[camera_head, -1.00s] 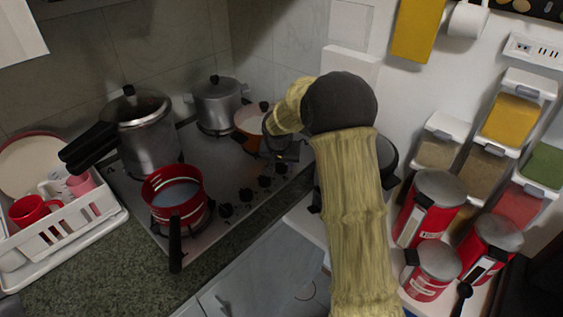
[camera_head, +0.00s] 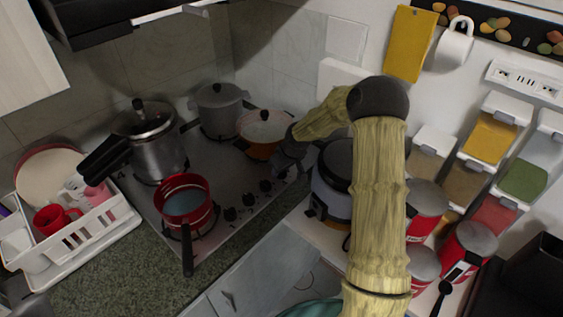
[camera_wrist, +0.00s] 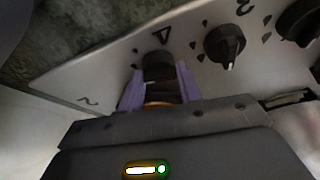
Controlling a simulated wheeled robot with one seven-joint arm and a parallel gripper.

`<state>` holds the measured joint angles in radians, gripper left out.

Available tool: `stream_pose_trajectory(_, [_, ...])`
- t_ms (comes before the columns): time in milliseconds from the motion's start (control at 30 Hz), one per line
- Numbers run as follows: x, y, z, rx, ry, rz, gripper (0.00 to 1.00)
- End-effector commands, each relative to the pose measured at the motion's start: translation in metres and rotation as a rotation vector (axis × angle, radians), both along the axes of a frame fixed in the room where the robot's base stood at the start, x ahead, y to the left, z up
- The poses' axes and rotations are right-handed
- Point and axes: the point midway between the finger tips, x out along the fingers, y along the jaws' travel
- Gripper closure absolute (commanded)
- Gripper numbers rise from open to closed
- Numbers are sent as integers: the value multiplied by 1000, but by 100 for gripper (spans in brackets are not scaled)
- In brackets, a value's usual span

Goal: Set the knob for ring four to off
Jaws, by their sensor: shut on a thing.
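The hob's front panel (camera_wrist: 100,80) carries a row of black knobs. In the wrist view the knob beside the mark 4 (camera_wrist: 158,64) sits between the purple fingers of my gripper (camera_wrist: 159,84), which is shut on it. The fingers and gripper body hide its lower part, so its pointer cannot be read. The neighbouring knob (camera_wrist: 225,43) is free, with a white pointer line facing down. In the head view my gripper (camera_head: 287,152) is at the right end of the hob's knob row, and my wrist hides the held knob.
A red saucepan (camera_head: 186,203) on the hob has its handle over the front edge. A pressure cooker (camera_head: 150,145), a grey pot (camera_head: 220,108) and an orange pan (camera_head: 263,130) stand behind. A rice cooker (camera_head: 332,180) is close to my arm. A dish rack (camera_head: 75,245) stands left.

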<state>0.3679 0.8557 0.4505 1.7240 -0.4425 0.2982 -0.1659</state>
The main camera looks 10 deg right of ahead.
Motion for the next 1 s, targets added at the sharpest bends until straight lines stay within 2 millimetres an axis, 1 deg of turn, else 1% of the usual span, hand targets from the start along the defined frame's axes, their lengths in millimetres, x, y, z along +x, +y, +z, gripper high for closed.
stream_pose_trajectory(33, [0,-1,3,1,2,20,88])
stream_pose_trajectory(233, [0,-1,1,0,0,84,88])
stream_pose_trajectory(700, [0,-1,0,-2,0,100,88])
stream_pose_trajectory(733, [0,-1,0,-2,0,100,59])
stream_pose_trajectory(800, [0,-1,0,-2,0,100,45])
stream_pose_trajectory(833, [0,-1,0,-2,0,100,43])
stream_pose_trajectory(1000, [0,-1,0,-2,0,100,43])
